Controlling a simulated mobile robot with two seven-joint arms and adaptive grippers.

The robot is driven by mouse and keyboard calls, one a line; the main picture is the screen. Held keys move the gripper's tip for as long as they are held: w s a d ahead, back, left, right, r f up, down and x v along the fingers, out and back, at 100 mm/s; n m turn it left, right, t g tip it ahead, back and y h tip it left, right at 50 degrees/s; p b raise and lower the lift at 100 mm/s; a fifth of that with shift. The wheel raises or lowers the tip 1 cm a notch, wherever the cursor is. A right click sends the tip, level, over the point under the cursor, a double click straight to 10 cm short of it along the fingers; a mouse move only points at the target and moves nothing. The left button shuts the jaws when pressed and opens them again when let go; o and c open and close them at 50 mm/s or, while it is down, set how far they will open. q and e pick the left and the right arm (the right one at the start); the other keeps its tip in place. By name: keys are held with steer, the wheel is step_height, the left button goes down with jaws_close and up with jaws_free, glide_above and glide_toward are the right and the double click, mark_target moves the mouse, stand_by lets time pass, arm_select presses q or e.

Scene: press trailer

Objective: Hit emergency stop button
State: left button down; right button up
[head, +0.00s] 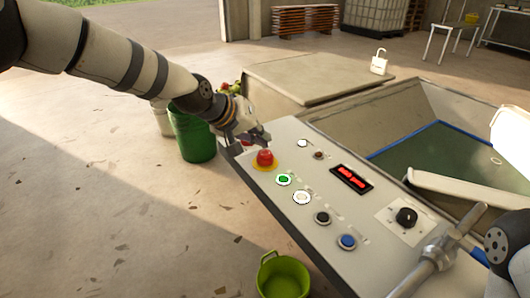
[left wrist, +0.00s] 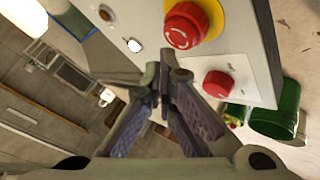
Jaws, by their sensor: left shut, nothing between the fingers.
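The control panel (head: 320,215) is a sloping light grey box. Near its far left end is a red mushroom button on a yellow disc (head: 264,157). In the left wrist view this button (left wrist: 186,25), with arrows on its cap, is at the top, beyond the fingertips. A second red button (left wrist: 217,83), on a white plate without yellow, shows lower right in that view; I cannot make it out in the head view. My left gripper (head: 262,136) is shut and empty, just behind the yellow-ringed button, apparently apart from it. Its fingertips (left wrist: 163,66) meet in the wrist view.
Green (head: 284,180), white (head: 302,198), black (head: 322,218) and blue (head: 347,242) buttons line the panel's near side. A black knob (head: 406,216) and grey metal handle (head: 437,255) are to the right. A green bucket (head: 194,140) and lime tub (head: 284,277) stand on the floor.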

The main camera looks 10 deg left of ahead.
mark_target(262, 152)
stand_by(0.5)
arm_select(q)
steer(key=shift+f, duration=0.75)
arm_select(e)
steer(key=shift+f, duration=0.1)
stand_by(0.4)
arm_select(q)
steer(key=shift+r, duration=0.8)
arm_select(e)
steer(key=shift+w+r, duration=0.25)
steer(key=shift+r, duration=0.1)
arm_select(q)
steer(key=shift+r+p, duration=0.95)
steer(key=shift+r, duration=1.6)
arm_select(e)
steer(key=shift+w+r+t, duration=0.4)
steer(key=shift+w+r, duration=0.45)
arm_select(q)
steer(key=shift+f, duration=0.1)
